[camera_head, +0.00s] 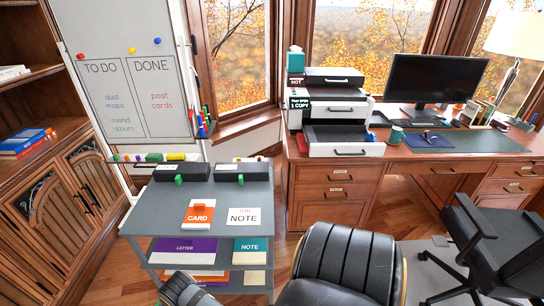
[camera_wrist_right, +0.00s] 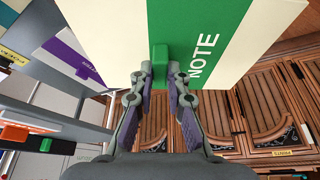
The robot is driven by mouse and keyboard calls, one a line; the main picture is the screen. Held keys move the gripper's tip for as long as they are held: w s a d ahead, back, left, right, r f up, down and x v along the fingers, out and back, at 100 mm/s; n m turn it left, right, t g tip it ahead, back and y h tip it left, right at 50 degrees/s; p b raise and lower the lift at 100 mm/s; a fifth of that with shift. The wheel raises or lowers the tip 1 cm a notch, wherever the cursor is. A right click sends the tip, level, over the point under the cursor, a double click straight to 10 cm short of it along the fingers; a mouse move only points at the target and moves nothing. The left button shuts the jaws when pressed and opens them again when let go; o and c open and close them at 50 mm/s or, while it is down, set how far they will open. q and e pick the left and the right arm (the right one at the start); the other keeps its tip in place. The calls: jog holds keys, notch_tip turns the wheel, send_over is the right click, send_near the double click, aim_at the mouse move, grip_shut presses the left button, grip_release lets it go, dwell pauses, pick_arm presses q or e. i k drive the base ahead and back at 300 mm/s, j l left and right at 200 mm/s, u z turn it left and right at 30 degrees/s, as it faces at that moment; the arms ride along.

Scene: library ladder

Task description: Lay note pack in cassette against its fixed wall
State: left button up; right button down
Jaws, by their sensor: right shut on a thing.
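In the right wrist view, my right gripper (camera_wrist_right: 160,76) is shut on the green tab (camera_wrist_right: 160,57) of a cream note pack (camera_wrist_right: 115,32). The pack has a broad green band (camera_wrist_right: 215,30) marked NOTE. Its far edges are cut off by the picture. The head view does not show my right fingers. The printer (camera_head: 335,115) has dark trays, but I cannot make out a cassette's fixed wall. My left gripper is not in view.
A grey trolley (camera_head: 160,205) carries two black boxes (camera_head: 240,172), a CARD pack (camera_head: 199,213) and a white NOTE sheet (camera_head: 243,217). A purple LETTER pack (camera_head: 183,249) lies below. The desk (camera_head: 420,150) holds a monitor (camera_head: 435,78). A chair (camera_head: 490,240) stands at right.

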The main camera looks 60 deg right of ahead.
aim_at(343, 141)
jog(key=l+u, duration=0.15)
jog(key=u, duration=0.25)
jog(key=k+l+u, duration=0.1)
jog(key=u, duration=0.35)
jog(key=k+u, duration=0.15)
jog(key=u, duration=0.25)
jog(key=k+l+u, duration=0.15)
jog(key=u, duration=0.3)
jog(key=k, duration=0.55)
jog(key=k+l+z, duration=0.1)
jog(key=k, duration=0.4)
jog(key=k+z, duration=0.1)
jog(key=z, duration=0.3)
jog(key=k+l+z, duration=0.1)
jog(key=z, duration=0.35)
jog(key=k+l+z, duration=0.1)
jog(key=z, duration=0.3)
jog(key=k+l+z, duration=0.1)
jog(key=z, duration=0.35)
